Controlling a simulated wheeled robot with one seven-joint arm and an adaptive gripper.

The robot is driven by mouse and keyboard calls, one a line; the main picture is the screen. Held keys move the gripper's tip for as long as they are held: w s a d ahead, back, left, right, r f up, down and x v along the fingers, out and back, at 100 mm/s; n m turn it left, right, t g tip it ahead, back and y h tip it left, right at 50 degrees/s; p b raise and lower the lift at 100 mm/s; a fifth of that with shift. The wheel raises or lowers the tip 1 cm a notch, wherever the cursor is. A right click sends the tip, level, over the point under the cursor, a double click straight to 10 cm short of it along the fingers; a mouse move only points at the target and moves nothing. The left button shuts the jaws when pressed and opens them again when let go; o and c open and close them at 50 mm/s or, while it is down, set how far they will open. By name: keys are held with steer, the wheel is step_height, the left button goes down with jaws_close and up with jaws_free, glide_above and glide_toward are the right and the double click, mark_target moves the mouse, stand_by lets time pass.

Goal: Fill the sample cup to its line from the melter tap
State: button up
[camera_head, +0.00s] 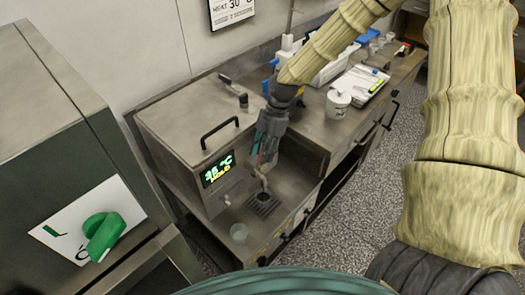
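The melter (178,128) is a steel box with a black lid handle and a green display that appears to read 36 °C. My gripper (263,158) points down at the melter's front right corner. Its fingertips are small and partly hidden, so I cannot tell whether they are open or shut on something. A pale spout-like part, perhaps the tap (263,181), shows just below it. A dark drip grate (264,207) lies beneath, with a small dark round spot on it. A clear cup (239,234), possibly the sample cup, stands upright left of the grate, apart from my gripper.
A steel cabinet (40,110) with a green knob (103,235) stands at left. On the right counter are a white tub (338,104) and a white tray (360,82) with pens. A dark-handled tool (243,101) rests on the melter lid. Speckled floor (360,225) lies open at right.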

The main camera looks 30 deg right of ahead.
jaws_close()
